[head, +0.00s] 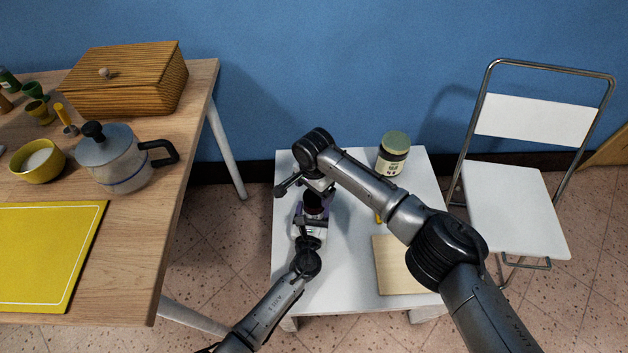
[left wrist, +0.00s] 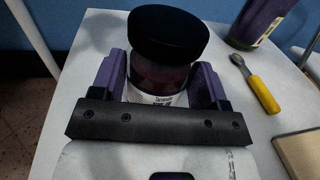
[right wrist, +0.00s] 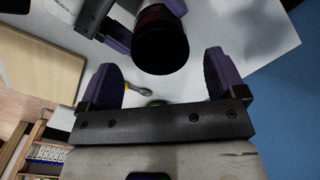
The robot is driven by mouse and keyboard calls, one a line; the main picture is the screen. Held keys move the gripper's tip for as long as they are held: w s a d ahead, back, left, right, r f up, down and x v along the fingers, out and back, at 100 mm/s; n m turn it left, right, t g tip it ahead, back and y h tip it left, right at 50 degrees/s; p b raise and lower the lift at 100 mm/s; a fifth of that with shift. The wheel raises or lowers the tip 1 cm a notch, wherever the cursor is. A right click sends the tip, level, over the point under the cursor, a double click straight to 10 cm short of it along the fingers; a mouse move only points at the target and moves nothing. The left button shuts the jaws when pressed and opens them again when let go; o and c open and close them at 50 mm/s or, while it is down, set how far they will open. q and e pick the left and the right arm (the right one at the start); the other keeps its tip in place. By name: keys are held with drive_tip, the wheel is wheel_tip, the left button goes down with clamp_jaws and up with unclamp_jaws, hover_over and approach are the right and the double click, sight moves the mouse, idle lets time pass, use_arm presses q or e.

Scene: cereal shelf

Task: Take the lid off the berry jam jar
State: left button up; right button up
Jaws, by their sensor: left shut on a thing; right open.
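The berry jam jar (left wrist: 158,75), with dark red contents, a pale label and a wide black lid (left wrist: 168,35), stands upright between the purple fingers of my left gripper (left wrist: 160,82). That gripper is shut on the jar's body below the lid. In the head view the jar (head: 314,204) is mostly hidden between both grippers (head: 311,224). My right gripper (right wrist: 164,72) is open and empty, above the jar. In the right wrist view the dark lid (right wrist: 160,48) lies just beyond its fingertips, apart from them. I cannot tell whether the lid is loose.
A larger green-lidded jar (head: 393,155) stands at the back of the white table (head: 345,262). A yellow-handled tool (left wrist: 258,85) and a wooden board (head: 402,265) lie to the right.

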drive_tip(key=shift+f, duration=1.3)
drive_tip(key=shift+c, duration=0.2)
